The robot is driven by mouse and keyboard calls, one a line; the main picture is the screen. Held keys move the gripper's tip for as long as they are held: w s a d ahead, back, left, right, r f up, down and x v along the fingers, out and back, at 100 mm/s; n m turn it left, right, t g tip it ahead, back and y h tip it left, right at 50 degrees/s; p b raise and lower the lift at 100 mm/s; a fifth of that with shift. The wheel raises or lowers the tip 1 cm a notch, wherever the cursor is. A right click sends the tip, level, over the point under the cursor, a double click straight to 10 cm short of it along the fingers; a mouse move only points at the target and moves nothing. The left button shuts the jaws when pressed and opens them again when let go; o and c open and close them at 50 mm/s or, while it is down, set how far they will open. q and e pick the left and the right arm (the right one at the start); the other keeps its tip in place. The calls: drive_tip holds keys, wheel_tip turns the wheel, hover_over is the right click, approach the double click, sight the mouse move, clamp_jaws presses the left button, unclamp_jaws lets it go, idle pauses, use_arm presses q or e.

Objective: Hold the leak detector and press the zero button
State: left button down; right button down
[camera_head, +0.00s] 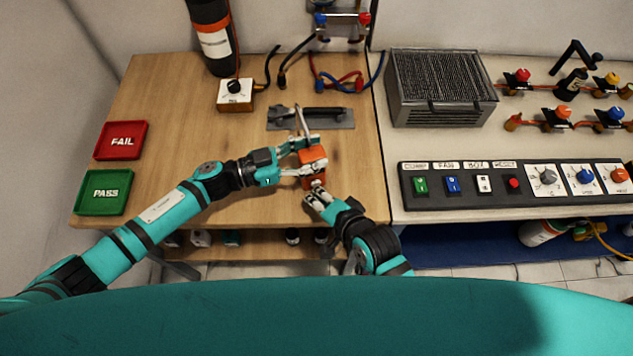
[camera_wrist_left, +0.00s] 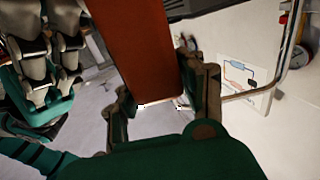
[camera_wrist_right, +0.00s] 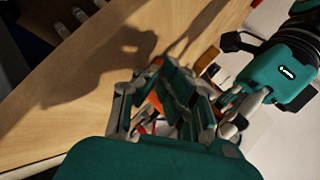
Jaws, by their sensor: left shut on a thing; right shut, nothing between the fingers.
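The leak detector (camera_head: 313,158) is an orange handheld box with a thin curved probe rising from its far end. My left gripper (camera_head: 299,163) is shut on it from the left and holds it over the front part of the wooden bench. The left wrist view shows its orange body (camera_wrist_left: 145,50) between the fingers. My right gripper (camera_head: 317,194) is shut and empty just in front of the detector's near end, touching or nearly so. In the right wrist view its fingers (camera_wrist_right: 172,100) cover most of the detector. The zero button cannot be made out.
A grey plate with a black handle (camera_head: 335,118) lies behind the detector. A red FAIL tray (camera_head: 121,140) and a green PASS tray (camera_head: 104,192) sit at the left. A knob box (camera_head: 236,95) stands at the back. A switch panel (camera_head: 520,202) is at the right.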

drive_tip(key=shift+w+a, duration=0.1)
drive_tip(key=shift+w, duration=0.3)
drive_tip(key=shift+s, duration=0.15)
idle(0.5)
drive_tip(key=shift+s+d, duration=0.25)
drive_tip(key=shift+s, duration=0.45)
drive_tip(key=s, duration=0.2)
drive_tip(key=s+d, duration=0.1)
drive_tip(key=s, duration=0.1)
drive_tip(key=shift+s+d, duration=0.2)
drive_tip(key=shift+s, duration=0.2)
use_arm(q)
drive_tip(key=c, duration=0.7)
unclamp_jaws()
